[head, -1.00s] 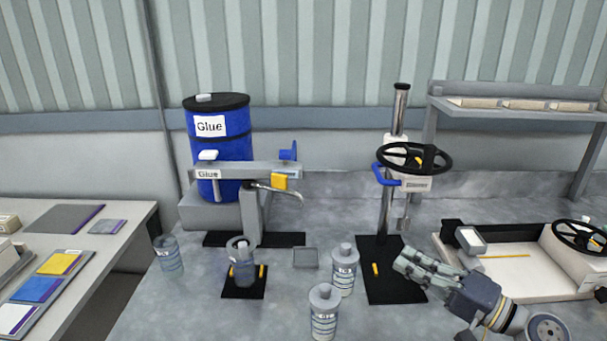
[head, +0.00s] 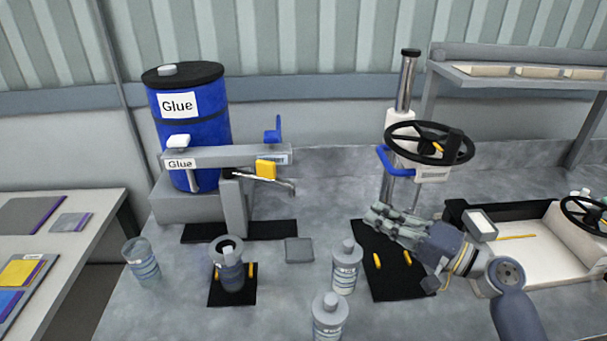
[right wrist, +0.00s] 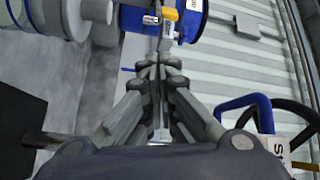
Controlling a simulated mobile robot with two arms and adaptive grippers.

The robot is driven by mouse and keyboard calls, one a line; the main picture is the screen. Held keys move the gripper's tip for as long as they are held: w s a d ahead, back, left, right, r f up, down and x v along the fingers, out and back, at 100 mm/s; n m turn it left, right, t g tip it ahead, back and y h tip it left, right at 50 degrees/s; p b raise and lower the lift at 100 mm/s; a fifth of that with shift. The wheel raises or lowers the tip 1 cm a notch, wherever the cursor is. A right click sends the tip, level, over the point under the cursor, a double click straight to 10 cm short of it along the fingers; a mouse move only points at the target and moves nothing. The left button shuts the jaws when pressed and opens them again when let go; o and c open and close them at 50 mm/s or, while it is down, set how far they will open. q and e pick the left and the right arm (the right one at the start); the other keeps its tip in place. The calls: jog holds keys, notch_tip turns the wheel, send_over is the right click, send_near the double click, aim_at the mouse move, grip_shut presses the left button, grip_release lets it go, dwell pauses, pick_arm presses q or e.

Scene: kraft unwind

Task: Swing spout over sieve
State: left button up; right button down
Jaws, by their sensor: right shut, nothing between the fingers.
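The spout (head: 268,181) is a thin grey curved tube with a yellow block (head: 266,169), under the grey arm in front of the blue glue drum (head: 190,130). Its tip points right. A grey-rimmed cup (head: 228,250), perhaps holding the sieve, stands on a black base (head: 232,297) in front of the dispenser; the spout tip is behind and to the right of it. My right gripper (head: 372,214) is shut and empty, right of the spout and apart from it. In the right wrist view its fingers (right wrist: 160,75) point toward the drum (right wrist: 191,22). My left gripper is out of view.
A press with a black handwheel (head: 430,143) and black base (head: 385,283) stands by my right gripper. Two capped bottles (head: 346,267) (head: 328,318) and a clear jar (head: 141,262) stand on the bench. A small grey pad (head: 299,250) lies between.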

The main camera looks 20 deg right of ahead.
pick_arm(q)
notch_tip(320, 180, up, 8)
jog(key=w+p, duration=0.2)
jog(key=p, duration=0.5)
jog(key=shift+p, duration=0.3)
pick_arm(e)
jog(key=x, duration=1.9)
jog(key=shift+w, duration=0.15)
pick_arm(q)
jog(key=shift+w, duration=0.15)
